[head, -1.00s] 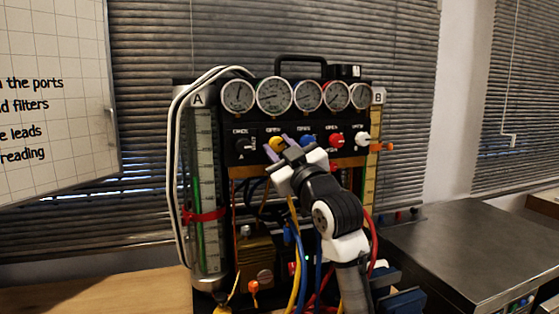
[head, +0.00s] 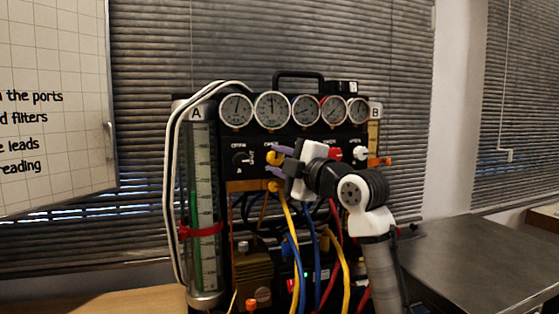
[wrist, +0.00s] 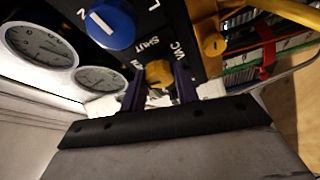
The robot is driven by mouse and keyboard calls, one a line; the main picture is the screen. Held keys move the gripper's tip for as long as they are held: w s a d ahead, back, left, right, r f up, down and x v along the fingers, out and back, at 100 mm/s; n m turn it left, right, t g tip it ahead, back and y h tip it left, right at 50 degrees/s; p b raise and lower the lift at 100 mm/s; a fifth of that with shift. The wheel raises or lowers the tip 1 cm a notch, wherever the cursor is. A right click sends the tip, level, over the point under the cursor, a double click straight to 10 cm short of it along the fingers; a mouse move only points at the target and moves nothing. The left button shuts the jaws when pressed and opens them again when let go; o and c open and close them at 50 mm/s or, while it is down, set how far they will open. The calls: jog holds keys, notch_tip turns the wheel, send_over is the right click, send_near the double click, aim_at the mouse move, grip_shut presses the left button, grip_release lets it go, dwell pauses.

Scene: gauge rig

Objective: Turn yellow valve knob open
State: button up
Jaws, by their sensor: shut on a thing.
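The yellow valve knob (head: 272,157) sits on the black panel under the second gauge from the left. My gripper (head: 280,160) reaches it from the right, one finger above the other, and is shut on it. In the wrist view the knob (wrist: 158,72) shows between the two dark fingers of my gripper (wrist: 158,88). The word SHUT is printed on the panel near it. My gripper hides part of the knob and the blue knob in the head view; a blue knob (wrist: 110,25) shows in the wrist view.
A black knob (head: 240,158) is left of the yellow one; red (head: 335,154) and white (head: 361,154) knobs are to the right. A yellow port fitting (head: 274,186) and hanging hoses (head: 308,250) are close below. A steel-topped bench (head: 450,262) stands at right.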

jog(key=shift+n, duration=0.5)
jog(key=shift+g, duration=0.3)
jog(key=o, duration=1)
jog(key=shift+c, duration=0.2)
jog(key=r+b+v, duration=0.1)
jog(key=b+v, duration=0.1)
jog(key=v, duration=1.1)
jog(key=shift+s+d+f+b, duration=0.2)
jog(key=shift+s+f+b, duration=0.1)
jog(key=shift+s+b, duration=0.1)
